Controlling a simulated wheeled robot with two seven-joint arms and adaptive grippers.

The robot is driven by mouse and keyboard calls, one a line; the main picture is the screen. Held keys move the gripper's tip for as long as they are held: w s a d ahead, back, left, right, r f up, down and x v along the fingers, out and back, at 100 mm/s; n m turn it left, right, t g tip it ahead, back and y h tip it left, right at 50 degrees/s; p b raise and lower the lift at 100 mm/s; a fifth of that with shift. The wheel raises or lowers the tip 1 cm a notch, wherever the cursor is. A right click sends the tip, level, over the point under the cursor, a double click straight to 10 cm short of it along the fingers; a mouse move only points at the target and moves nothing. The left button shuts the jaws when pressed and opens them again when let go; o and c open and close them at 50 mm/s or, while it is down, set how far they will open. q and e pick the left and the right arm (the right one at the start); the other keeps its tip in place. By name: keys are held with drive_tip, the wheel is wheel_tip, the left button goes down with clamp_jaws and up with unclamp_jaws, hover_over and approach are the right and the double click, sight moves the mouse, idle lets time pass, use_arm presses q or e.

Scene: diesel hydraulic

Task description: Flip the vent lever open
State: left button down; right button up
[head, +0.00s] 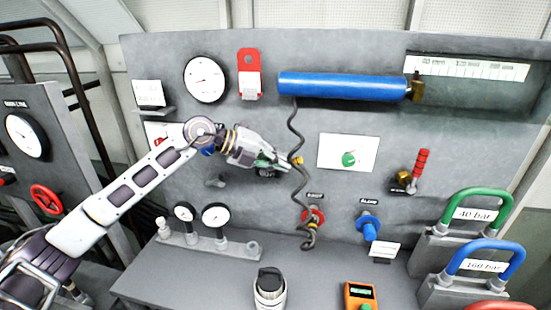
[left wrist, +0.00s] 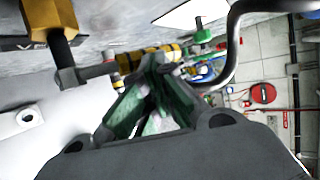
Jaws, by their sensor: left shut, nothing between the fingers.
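In the left wrist view, a yellow fitting with a dark stem (left wrist: 66,55) stands out from the panel at upper left, close beside my left gripper. A dark label next to it begins with "V"; the rest is cut off, so I cannot confirm it is the vent lever. In the head view, a small grey handle (head: 215,182) shows below my left wrist. My left gripper (head: 284,168) is in front of the panel, pointing right at the black hose. Its green fingers (left wrist: 160,68) are shut and empty. I cannot tell whether they touch anything. My right gripper is not visible.
The black hose (head: 294,122) hangs just past my fingertips. A green knob on a white plate (head: 363,143) and a red-handled lever (head: 421,163) are further right. Gauges (head: 215,215), a blue fitting (head: 368,227) and an orange meter (head: 360,296) are lower down.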

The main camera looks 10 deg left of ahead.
use_arm(q)
drive_tip(key=d+f, duration=0.1)
drive_tip(key=d+f+y+b, duration=0.1)
drive_tip(key=f, duration=0.1)
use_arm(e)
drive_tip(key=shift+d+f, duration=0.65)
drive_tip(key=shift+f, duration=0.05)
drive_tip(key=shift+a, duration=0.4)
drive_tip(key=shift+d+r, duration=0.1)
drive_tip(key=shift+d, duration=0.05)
